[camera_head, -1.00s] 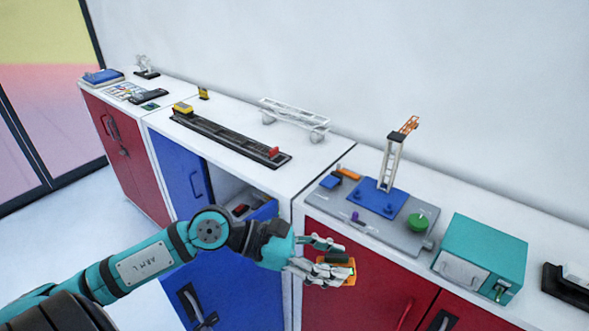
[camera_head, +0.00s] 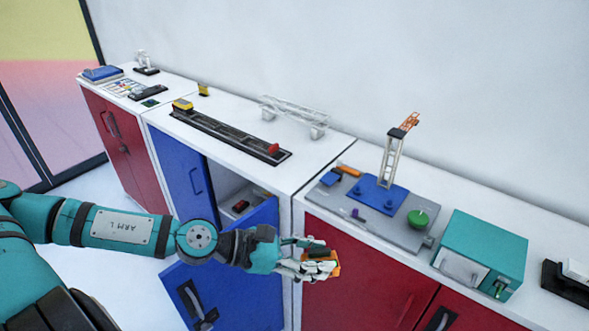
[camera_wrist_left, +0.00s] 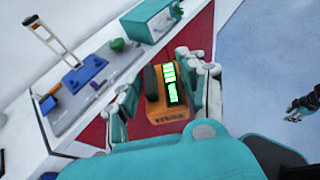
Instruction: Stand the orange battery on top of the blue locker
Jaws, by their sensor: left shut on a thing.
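The orange battery (camera_head: 334,266) is in my left gripper (camera_head: 318,256), which is shut on it in front of the red cabinet. In the left wrist view, the battery (camera_wrist_left: 153,88) sits between the fingers of the left gripper (camera_wrist_left: 166,80), with a lit green display on its face. The blue locker (camera_head: 280,178) is the middle unit, left of and higher than the gripper in the head view. Its white top is visible, and one blue door stands open beneath my arm. A dark gripper-like shape, likely my right gripper (camera_wrist_left: 303,106), shows small in the left wrist view.
The locker top carries a black rail track (camera_head: 225,133), a yellow block (camera_head: 182,106) and a white truss (camera_head: 293,114). Its right front part is clear. A grey board with a crane model (camera_head: 378,195) and a teal box (camera_head: 483,250) stand on the red cabinet.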

